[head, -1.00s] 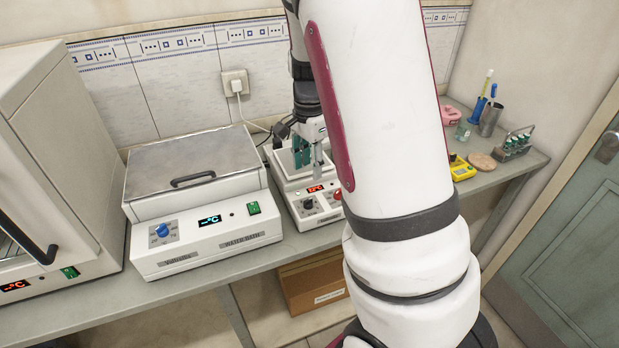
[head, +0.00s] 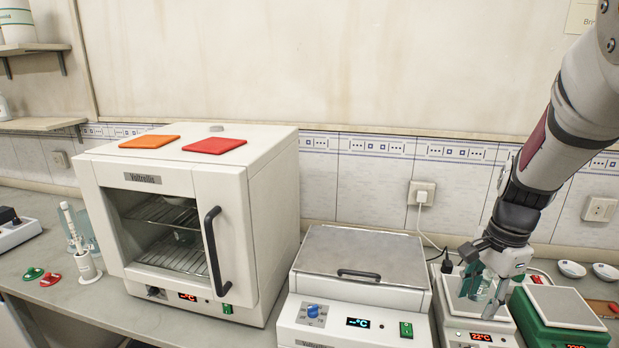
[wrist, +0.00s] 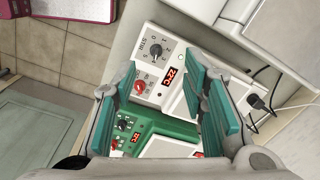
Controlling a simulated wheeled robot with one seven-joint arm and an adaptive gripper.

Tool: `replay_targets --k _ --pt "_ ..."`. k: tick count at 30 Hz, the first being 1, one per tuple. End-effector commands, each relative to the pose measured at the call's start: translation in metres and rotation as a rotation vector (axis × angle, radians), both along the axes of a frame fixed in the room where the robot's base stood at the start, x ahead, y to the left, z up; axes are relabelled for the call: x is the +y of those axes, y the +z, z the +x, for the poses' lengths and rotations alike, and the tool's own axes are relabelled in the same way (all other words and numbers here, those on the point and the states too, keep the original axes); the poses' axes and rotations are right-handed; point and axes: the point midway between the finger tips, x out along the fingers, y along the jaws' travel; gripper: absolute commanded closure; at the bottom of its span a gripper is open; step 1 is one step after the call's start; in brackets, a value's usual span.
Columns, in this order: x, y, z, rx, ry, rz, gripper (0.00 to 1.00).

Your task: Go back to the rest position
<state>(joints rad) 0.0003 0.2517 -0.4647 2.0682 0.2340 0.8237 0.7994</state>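My gripper (head: 483,286) hangs from my arm at the right of the head view, fingers down over the white hotplate stirrer (head: 480,336). In the wrist view my gripper (wrist: 160,73) has its two teal-padded fingers spread wide apart. Nothing shows between the pads except the bench devices below. Below it lie the white stirrer (wrist: 168,60), with its knobs and red display, and the green stirrer (wrist: 152,128). The green stirrer (head: 560,318) stands to the right in the head view. I cannot tell the exact gap between fingertips and stirrer.
A white oven (head: 160,190) with orange and red pads on top stands left of centre. A water bath (head: 350,300) with a closed lid stands between it and the white stirrer. A plugged cable (head: 432,236) runs behind. Small white dishes (head: 572,269) lie at the right.

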Motion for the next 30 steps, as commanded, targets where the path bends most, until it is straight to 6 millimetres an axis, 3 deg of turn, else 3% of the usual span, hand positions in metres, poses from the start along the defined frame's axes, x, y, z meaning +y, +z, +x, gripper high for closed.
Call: replay_targets --k 1,6,15,24,30 --pt "0.013 0.016 -0.005 -0.033 0.069 0.008 0.61" --pt "0.054 0.059 -0.03 -0.127 0.339 0.005 0.61" --pt "0.113 0.115 -0.091 -0.276 0.816 -0.103 0.61" --pt "0.146 0.138 -0.155 -0.358 1.224 -0.311 0.61" --pt "0.152 0.139 -0.174 -0.364 1.348 -0.395 0.61"
